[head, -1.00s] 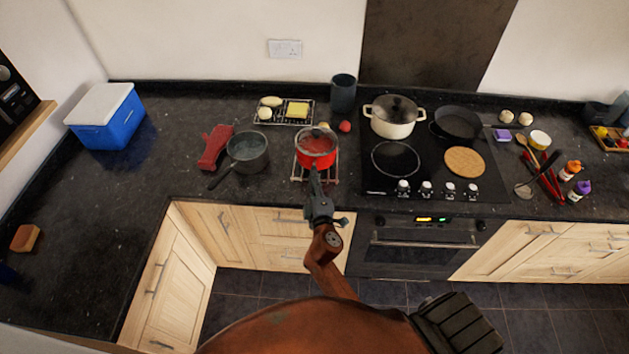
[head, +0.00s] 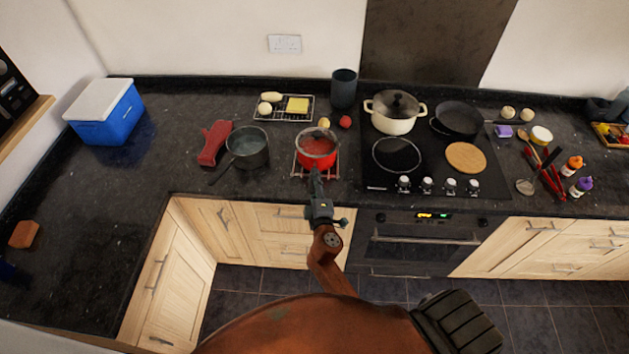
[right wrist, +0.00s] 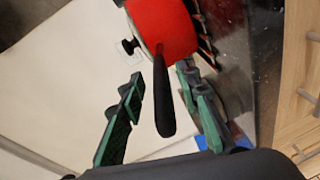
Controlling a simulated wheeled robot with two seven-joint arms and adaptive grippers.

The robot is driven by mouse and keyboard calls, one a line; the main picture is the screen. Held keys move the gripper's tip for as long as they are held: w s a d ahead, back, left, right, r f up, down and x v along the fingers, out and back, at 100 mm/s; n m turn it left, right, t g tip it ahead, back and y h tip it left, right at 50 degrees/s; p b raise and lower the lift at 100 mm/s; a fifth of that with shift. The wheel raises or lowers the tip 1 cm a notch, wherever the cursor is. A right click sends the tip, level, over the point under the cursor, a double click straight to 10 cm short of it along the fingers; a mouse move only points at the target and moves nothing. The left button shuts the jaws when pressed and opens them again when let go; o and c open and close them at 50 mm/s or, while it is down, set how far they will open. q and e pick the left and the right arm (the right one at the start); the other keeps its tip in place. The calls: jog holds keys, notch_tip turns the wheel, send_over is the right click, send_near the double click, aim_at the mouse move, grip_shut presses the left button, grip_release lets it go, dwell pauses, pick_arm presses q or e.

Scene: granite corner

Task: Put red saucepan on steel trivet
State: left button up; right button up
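The red saucepan (head: 317,148) with a lid and a dark handle stands over a thin wire trivet (head: 334,176) on the counter, left of the hob. The pan covers most of the trivet, and the exact contact is hidden. In the right wrist view the red pan (right wrist: 165,25) is at the top, its handle (right wrist: 163,100) pointing down. My right gripper (head: 318,187) is at the handle. In the wrist view its fingers (right wrist: 160,78) are apart on both sides of the handle, with gaps showing. My left gripper is not in view.
A grey saucepan (head: 247,147) and a red mitt (head: 215,143) lie to the left. The hob at the right holds a cream pot (head: 394,112), a black pan (head: 459,119) and a round cork mat (head: 466,157). A wire rack (head: 258,116) with food is behind. The left counter is largely clear.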

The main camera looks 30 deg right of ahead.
jog(key=shift+s+r, duration=0.1)
jog(key=b+v, duration=0.1)
jog(key=v, duration=0.6)
jog(key=shift+s, duration=0.15)
jog(key=shift+a, duration=0.2)
notch_tip(320, 180, down, 18)
jog(key=s+a+g+y, duration=0.1)
jog(key=a+g+y, duration=0.1)
jog(key=g, duration=0.1)
jog(key=s+f+m+g+y, duration=0.1)
jog(key=s+f+g, duration=0.1)
jog(key=s+f, duration=0.5)
jog(key=s+d+f+m+g+y, duration=0.1)
jog(key=s+f+m+g, duration=0.15)
jog(key=f, duration=0.95)
jog(key=s+f+g, duration=0.1)
jog(key=s+f, duration=0.5)
jog(key=f, duration=0.3)
jog(key=s+d+f+m+g, duration=0.2)
jog(key=s+f, duration=0.4)
jog(key=s, duration=0.4)
jog(key=s+d+f+m+g+b, duration=0.1)
jog(key=s+d+f+m+g, duration=0.1)
jog(key=s+f, duration=0.4)
jog(key=s+d+f+m+g+y+b, duration=0.1)
jog(key=s+f, duration=0.5)
jog(key=s, duration=1)
jog(key=shift+d+f+m+g, duration=0.4)
jog(key=shift+d+m+g, duration=0.2)
jog(key=shift+m, duration=0.25)
